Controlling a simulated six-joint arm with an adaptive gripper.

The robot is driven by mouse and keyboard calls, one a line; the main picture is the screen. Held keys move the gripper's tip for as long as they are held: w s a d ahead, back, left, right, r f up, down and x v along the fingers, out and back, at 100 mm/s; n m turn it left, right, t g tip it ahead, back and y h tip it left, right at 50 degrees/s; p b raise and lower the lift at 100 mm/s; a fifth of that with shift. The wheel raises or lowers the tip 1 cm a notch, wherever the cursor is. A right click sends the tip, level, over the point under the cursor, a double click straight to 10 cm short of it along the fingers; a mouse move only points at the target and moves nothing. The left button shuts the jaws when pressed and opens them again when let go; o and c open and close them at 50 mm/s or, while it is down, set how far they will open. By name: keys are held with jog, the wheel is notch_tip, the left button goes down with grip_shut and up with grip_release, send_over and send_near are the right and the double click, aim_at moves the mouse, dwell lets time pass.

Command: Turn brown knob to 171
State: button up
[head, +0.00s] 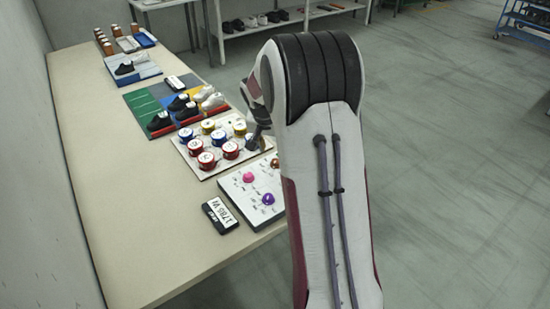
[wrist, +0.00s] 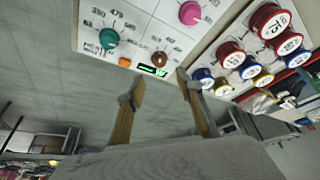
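The brown knob (wrist: 159,58) sits on the white panel (wrist: 135,40) in the wrist view, near a small lit green display (wrist: 152,70) whose digits I cannot read. My gripper (wrist: 160,76) is open, with its two fingers apart and nothing visible between them. The brown knob shows just beyond the gap between the fingertips, and I see no contact. In the head view the panel (head: 236,196) lies on the table's right side, partly hidden by my arm.
The panel also carries a teal knob (wrist: 109,38), a pink knob (wrist: 189,12) and an orange button (wrist: 125,62). A board of red, blue and yellow spools (head: 216,142) lies beside the panel. A black number display (head: 220,215) lies in front. The table's left side is clear.

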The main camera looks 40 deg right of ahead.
aim_at(276, 161)
dwell(0.4)
jog(key=shift+x, duration=3.9)
jog(key=shift+s, duration=0.1)
grip_shut()
